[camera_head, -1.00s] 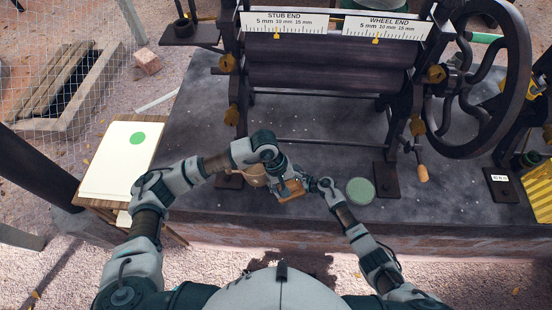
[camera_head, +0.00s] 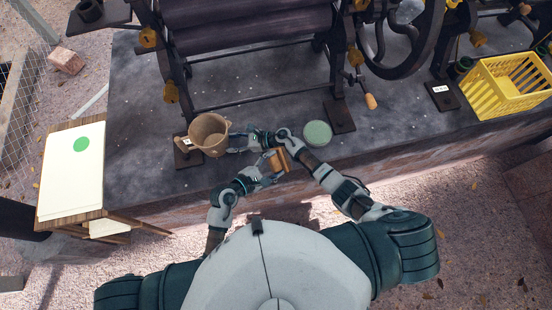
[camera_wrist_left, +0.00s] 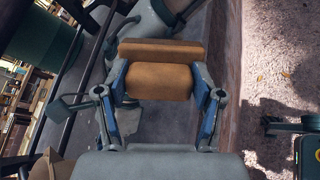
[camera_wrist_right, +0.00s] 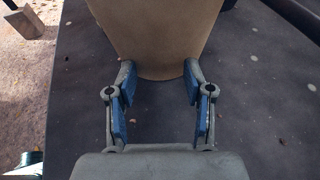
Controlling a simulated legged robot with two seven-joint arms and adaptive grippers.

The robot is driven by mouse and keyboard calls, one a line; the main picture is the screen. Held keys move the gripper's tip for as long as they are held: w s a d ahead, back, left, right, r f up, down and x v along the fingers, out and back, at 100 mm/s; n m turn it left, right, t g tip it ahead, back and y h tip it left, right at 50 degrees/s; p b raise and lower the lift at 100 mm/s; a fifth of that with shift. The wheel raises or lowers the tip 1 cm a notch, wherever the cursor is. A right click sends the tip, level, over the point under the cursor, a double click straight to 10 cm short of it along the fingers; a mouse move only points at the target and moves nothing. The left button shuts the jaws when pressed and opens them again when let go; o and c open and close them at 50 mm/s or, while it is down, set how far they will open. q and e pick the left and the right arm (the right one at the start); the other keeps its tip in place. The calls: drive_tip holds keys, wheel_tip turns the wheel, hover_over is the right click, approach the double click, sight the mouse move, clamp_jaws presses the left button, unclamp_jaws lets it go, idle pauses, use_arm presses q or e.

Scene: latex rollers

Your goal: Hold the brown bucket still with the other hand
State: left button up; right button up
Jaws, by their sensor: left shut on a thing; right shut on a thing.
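The brown bucket (camera_head: 209,133) stands upright on the dark slab, its open top toward me and a lug on its rim. My right gripper (camera_head: 232,144) is at its right side, shut on the bucket. In the right wrist view the fingers (camera_wrist_right: 156,95) flank the lower part of the bucket (camera_wrist_right: 155,35). My left gripper (camera_head: 276,162) is shut on an orange-brown block (camera_head: 279,160), held to the right of the bucket and nearer to me. In the left wrist view the fingers (camera_wrist_left: 159,85) clasp both ends of the block (camera_wrist_left: 158,80).
A round green pad (camera_head: 317,133) lies right of my grippers. The roller machine (camera_head: 250,30) stands behind, with an orange-handled crank (camera_head: 370,101). A white-topped table (camera_head: 70,180) is at the left and a yellow crate (camera_head: 505,85) at the right. The slab ends just before my grippers.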

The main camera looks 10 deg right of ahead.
use_arm(q)
drive_tip(key=shift+s+a+f+n+t, duration=0.2)
drive_tip(key=shift+s+f+n+t, duration=0.25)
drive_tip(key=shift+t, duration=0.2)
drive_tip(key=shift+s+a+f+n+t, duration=0.15)
drive_tip(key=shift+s+f+n+t, duration=0.2)
drive_tip(key=shift+n+t, duration=0.25)
drive_tip(key=w+a+f+n+t+y, duration=0.1)
drive_tip(key=a+f+n+t+y, duration=0.1)
drive_tip(key=a+n+t+y, duration=0.6)
drive_tip(key=a+f+n+t+y, duration=0.25)
drive_tip(key=a+y, duration=0.25)
drive_tip(key=a, duration=0.7)
drive_tip(key=shift+n+g, duration=0.3)
drive_tip(key=shift+w+d+r, duration=0.1)
drive_tip(key=shift+w+r, duration=0.1)
drive_tip(key=shift+w, duration=0.75)
drive_tip(key=shift+w+a+r, duration=0.1)
drive_tip(key=shift+w+r, duration=0.1)
drive_tip(key=shift+w, duration=0.75)
drive_tip(key=shift+w+d+r, duration=0.1)
drive_tip(key=shift+w+r, duration=0.1)
drive_tip(key=shift+w, duration=0.75)
drive_tip(key=shift+w+r, duration=0.1)
drive_tip(key=shift+w, duration=0.5)
drive_tip(key=shift+d, duration=0.1)
drive_tip(key=shift+w+d, duration=0.1)
drive_tip(key=shift+d, duration=1.6)
drive_tip(key=shift+a, duration=1.85)
